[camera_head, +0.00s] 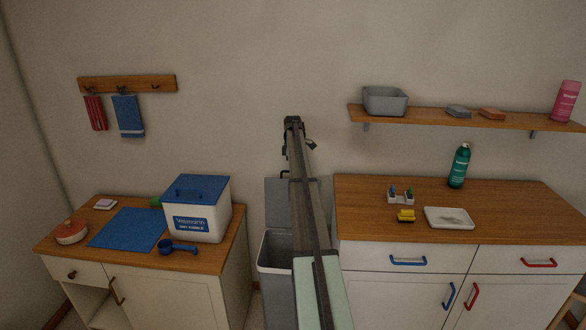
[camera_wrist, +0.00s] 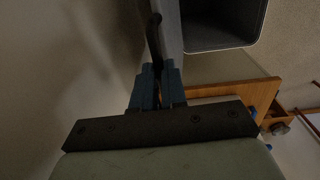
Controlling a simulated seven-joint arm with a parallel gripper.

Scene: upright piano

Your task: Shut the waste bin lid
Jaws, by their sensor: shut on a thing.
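The grey waste bin (camera_head: 275,262) stands on the floor between the two cabinets, with its top open. Its grey lid (camera_head: 278,203) stands raised, roughly upright, at the back of the bin; my arm covers part of it. In the wrist view my gripper (camera_wrist: 159,72) has its blue fingers closed on a dark curved handle (camera_wrist: 153,38) beside the lid's grey panel (camera_wrist: 172,38). The open bin mouth (camera_wrist: 222,22) shows to the right of the lid there. In the head view my fingers are hidden by my arm.
The left cabinet (camera_head: 215,255) carries a white box with a blue lid (camera_head: 197,210), a blue mat (camera_head: 128,229) and a blue scoop (camera_head: 178,246). The right cabinet (camera_head: 420,265) stands close beside the bin. A wall shelf (camera_head: 430,114) is above it.

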